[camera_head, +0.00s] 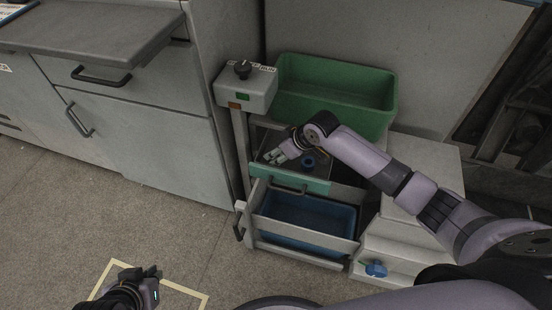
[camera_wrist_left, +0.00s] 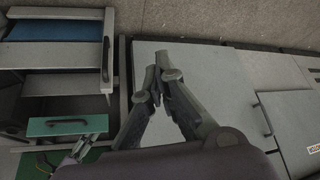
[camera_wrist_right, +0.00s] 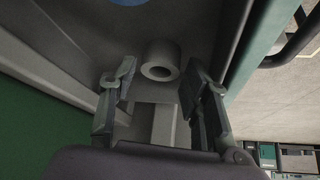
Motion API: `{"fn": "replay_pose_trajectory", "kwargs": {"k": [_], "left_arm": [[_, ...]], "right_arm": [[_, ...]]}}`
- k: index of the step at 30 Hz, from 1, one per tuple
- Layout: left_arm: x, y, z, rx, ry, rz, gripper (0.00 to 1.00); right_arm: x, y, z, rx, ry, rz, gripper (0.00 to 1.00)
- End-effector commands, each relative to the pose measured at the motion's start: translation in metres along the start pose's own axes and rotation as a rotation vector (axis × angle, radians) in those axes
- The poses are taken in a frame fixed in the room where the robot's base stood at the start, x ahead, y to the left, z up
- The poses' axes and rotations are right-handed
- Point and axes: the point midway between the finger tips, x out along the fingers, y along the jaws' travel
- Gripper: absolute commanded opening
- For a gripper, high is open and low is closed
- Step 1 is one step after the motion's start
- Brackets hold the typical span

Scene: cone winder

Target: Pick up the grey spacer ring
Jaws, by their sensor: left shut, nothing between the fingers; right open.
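The grey spacer ring (camera_wrist_right: 161,61) is a short thick-walled cylinder with a round hole. In the right wrist view it lies on a dark surface just beyond and between the fingertips of my right gripper (camera_wrist_right: 158,82). The gripper is open, with a gap between each finger and the ring. In the head view my right gripper (camera_head: 275,156) reaches into the upper drawer (camera_head: 316,184) of the cart; I cannot make out the grey ring there. My left gripper (camera_head: 150,273) is low at the bottom left, shut and empty; its closed fingers show in the left wrist view (camera_wrist_left: 157,78).
A blue round object (camera_head: 308,162) sits in the upper drawer beside my right gripper. Below is an open drawer with a blue bin (camera_head: 308,216). A green bin (camera_head: 340,90) stands behind, and a control box (camera_head: 245,92) on a post stands left. The floor at left is clear.

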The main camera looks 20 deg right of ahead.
Motion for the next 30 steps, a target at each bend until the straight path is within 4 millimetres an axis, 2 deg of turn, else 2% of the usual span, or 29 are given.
{"fn": "replay_pose_trajectory", "kwargs": {"k": [3,6,14,25,30], "left_arm": [[0.004,0.002,-0.016,0.002,0.076,0.005,0.00],[0.004,0.003,-0.024,0.003,0.110,0.006,0.00],[0.003,0.003,-0.026,0.003,0.118,0.007,0.00],[0.003,0.003,-0.026,0.003,0.117,0.007,0.00],[0.003,0.004,-0.026,0.003,0.117,0.007,0.00]], "right_arm": [[0.008,0.000,0.000,0.000,0.000,0.001,0.44],[0.011,0.000,0.000,0.000,0.000,0.001,0.44],[0.011,0.000,0.000,0.000,0.000,0.001,0.44],[0.011,0.000,0.000,0.000,0.000,0.001,0.19],[0.011,0.000,0.000,0.000,0.000,0.001,0.18]]}}
